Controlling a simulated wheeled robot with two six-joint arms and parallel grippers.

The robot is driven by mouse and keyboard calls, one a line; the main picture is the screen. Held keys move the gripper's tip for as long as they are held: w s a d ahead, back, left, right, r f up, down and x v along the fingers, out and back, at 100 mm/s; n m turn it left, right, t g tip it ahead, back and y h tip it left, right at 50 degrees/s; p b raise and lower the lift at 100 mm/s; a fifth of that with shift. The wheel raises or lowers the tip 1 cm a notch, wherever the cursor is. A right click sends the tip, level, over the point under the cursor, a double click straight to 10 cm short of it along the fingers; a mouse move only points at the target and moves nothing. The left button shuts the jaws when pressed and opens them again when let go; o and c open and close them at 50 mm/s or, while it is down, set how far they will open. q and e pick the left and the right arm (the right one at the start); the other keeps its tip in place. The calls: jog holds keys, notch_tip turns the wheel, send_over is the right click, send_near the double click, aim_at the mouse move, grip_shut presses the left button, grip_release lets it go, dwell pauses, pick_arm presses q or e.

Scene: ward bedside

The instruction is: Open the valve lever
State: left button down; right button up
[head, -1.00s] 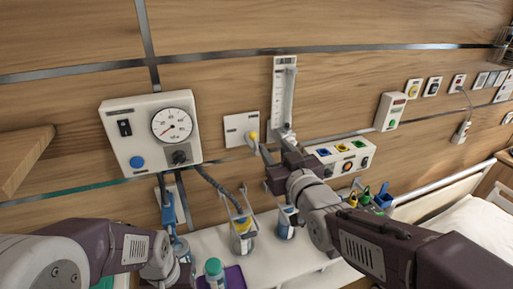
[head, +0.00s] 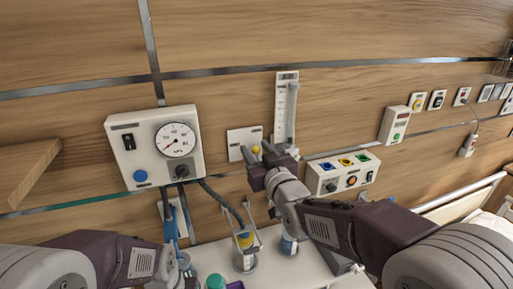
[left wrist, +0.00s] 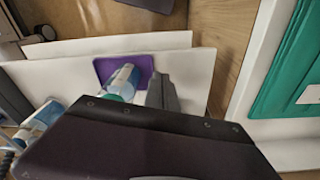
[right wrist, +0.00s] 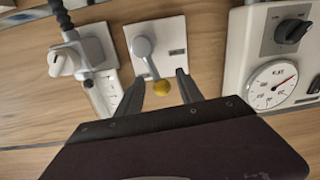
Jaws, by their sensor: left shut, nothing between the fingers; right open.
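The valve lever (right wrist: 143,47) is a grey arm with a yellow ball (right wrist: 161,87) at its end, on a white wall plate (right wrist: 171,31). In the head view the yellow ball (head: 256,149) shows beside the plate (head: 236,140), and my gripper hides part of the lever. My right gripper (right wrist: 161,80) is open, with one finger on each side of the ball; I cannot tell whether either touches it. In the head view my right gripper (head: 257,150) is at the plate. My left gripper (left wrist: 161,88) is shut and empty, low over the white shelf.
A gauge box (head: 128,150) is left of the plate and a flowmeter (head: 286,105) right of it. A socket box (head: 345,173) sits further right. A hose (head: 222,202) and jars (head: 245,262) are below. In the left wrist view a teal-capped bottle (left wrist: 123,82) stands on a purple mat (left wrist: 105,66).

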jog(key=shift+a, duration=0.2)
jog(key=shift+d, duration=0.1)
grip_shut()
jog(key=b, duration=0.1)
jog(key=m+b, duration=0.1)
jog(key=b, duration=0.1)
jog(key=shift+w+d+f+m, duration=0.1)
jog(key=shift+d+f+m, duration=0.2)
jog(key=shift+d, duration=0.1)
jog(key=shift+d+r+m+b, duration=0.15)
jog(key=shift+d+m+b, duration=0.05)
jog(key=shift+m+b, duration=0.25)
jog(key=shift+w+d+r+m, duration=0.1)
jog(key=shift+r+m, duration=0.1)
jog(key=shift+m, duration=0.15)
grip_release()
